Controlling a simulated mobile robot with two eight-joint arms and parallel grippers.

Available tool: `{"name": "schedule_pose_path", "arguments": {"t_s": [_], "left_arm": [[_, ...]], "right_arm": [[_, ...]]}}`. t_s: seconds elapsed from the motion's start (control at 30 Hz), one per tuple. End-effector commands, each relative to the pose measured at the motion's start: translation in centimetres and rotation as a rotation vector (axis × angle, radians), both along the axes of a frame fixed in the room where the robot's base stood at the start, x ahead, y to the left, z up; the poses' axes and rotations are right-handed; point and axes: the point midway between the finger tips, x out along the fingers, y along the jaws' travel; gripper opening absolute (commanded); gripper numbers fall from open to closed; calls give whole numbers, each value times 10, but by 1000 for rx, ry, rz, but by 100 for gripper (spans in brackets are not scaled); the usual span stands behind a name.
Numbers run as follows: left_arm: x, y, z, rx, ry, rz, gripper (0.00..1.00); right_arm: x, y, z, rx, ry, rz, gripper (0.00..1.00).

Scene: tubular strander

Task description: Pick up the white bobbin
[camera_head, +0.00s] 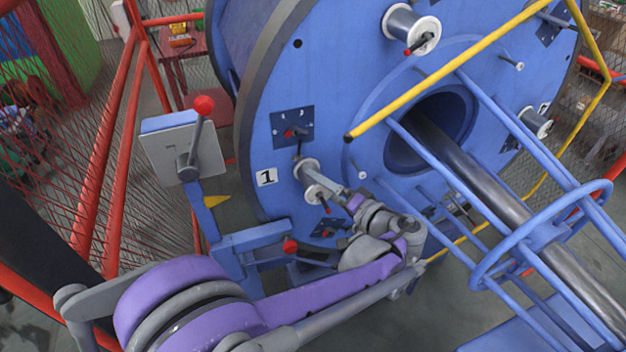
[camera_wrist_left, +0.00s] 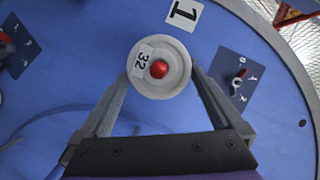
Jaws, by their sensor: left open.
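The white bobbin (camera_head: 311,172) sits on a spindle of the big blue disc, beside the label "1". In the left wrist view the same bobbin (camera_wrist_left: 145,84) shows end-on, with a "32" tag and a red knob at its middle. My left gripper (camera_head: 333,188) reaches it from the lower right. In the wrist view the left gripper (camera_wrist_left: 160,76) is open, with one finger on each side of the bobbin. I cannot tell whether the fingers touch it. The gripper partly hides the bobbin in the head view. My right gripper is in neither view.
The blue disc (camera_head: 340,60) carries other bobbins, at the top (camera_head: 412,30) and at the right (camera_head: 535,122). A yellow bar (camera_head: 450,68) and blue rods cross to the right. A grey box with a red-knobbed lever (camera_head: 203,106) and red mesh fencing (camera_head: 108,140) stand left.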

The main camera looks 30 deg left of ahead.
Motion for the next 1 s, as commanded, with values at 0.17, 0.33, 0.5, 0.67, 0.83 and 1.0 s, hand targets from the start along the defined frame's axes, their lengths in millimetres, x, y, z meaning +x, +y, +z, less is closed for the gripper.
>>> {"name": "schedule_pose_path", "arguments": {"t_s": [0.17, 0.33, 0.5, 0.67, 0.83, 1.0], "left_arm": [[9, 27, -4, 1, 0, 4, 100], [13, 37, -6, 0, 1, 1, 100], [13, 37, -6, 0, 1, 0, 100], [13, 37, -6, 0, 1, 0, 75], [13, 37, -6, 0, 1, 0, 44], [13, 37, -6, 0, 1, 0, 14]], "right_arm": [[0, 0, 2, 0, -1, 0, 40], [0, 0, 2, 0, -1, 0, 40], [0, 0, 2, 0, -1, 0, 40], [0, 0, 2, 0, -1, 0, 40], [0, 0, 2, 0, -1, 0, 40], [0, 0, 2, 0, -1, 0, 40]]}}
